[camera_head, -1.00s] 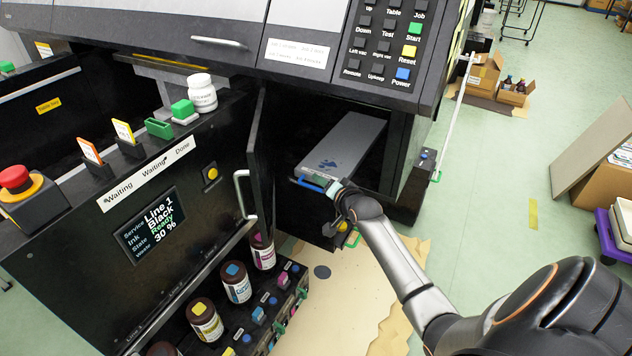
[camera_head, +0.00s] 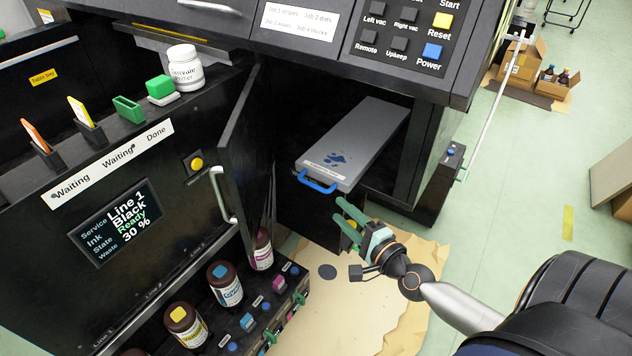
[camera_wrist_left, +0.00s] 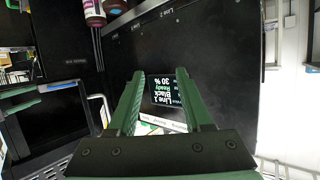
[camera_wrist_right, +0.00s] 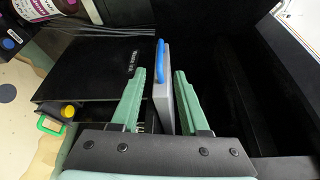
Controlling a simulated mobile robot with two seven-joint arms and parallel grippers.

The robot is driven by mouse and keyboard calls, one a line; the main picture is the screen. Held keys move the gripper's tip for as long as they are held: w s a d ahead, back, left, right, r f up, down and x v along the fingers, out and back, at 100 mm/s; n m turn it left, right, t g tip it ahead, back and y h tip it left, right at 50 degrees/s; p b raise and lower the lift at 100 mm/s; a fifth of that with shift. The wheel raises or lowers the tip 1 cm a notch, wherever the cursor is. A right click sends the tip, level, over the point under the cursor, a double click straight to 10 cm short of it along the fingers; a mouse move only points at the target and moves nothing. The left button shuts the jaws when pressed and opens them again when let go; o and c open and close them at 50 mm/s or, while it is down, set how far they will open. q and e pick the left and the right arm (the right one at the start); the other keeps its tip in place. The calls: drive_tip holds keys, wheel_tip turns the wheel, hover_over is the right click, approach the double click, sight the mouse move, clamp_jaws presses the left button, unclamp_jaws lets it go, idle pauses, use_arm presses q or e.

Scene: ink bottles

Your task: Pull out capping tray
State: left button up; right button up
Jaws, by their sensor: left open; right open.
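The capping tray (camera_head: 368,142) is a long grey slab with blue stains on top and a blue handle (camera_head: 317,186) at its front end. It sits in the open bay of the printer, its front end sticking out past the bay. My right gripper (camera_head: 343,214) is open and empty, just below and right of the handle, apart from it. In the right wrist view the tray (camera_wrist_right: 163,98) and its blue handle (camera_wrist_right: 160,62) show edge-on between and beyond the open green fingers. My left gripper (camera_wrist_left: 156,98) is open and empty, facing the black panel with the screen; it is not in the head view.
The bay door (camera_head: 243,150) stands open left of the tray. Ink bottles (camera_head: 225,283) stand on a low shelf at lower left. A brown sheet (camera_head: 360,300) lies on the floor below. The printer's button panel (camera_head: 405,40) overhangs the bay.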

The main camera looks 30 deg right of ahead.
approach(313, 184)
drive_tip(key=w, duration=0.6)
drive_tip(key=w+f, duration=0.1)
drive_tip(key=w, duration=0.2)
drive_tip(key=shift+w+f, duration=0.25)
drive_tip(key=shift+w, duration=0.1)
use_arm(q)
drive_tip(key=shift+w+r+t, duration=0.4)
drive_tip(key=shift+r, duration=0.45)
use_arm(e)
drive_tip(key=shift+w, duration=0.25)
drive_tip(key=shift+c, duration=0.2)
drive_tip(key=c, duration=0.6)
use_arm(q)
drive_tip(key=shift+s+a+f, duration=0.1)
drive_tip(key=shift+s+f, duration=0.1)
drive_tip(key=shift+f, duration=0.1)
use_arm(e)
clamp_jaws()
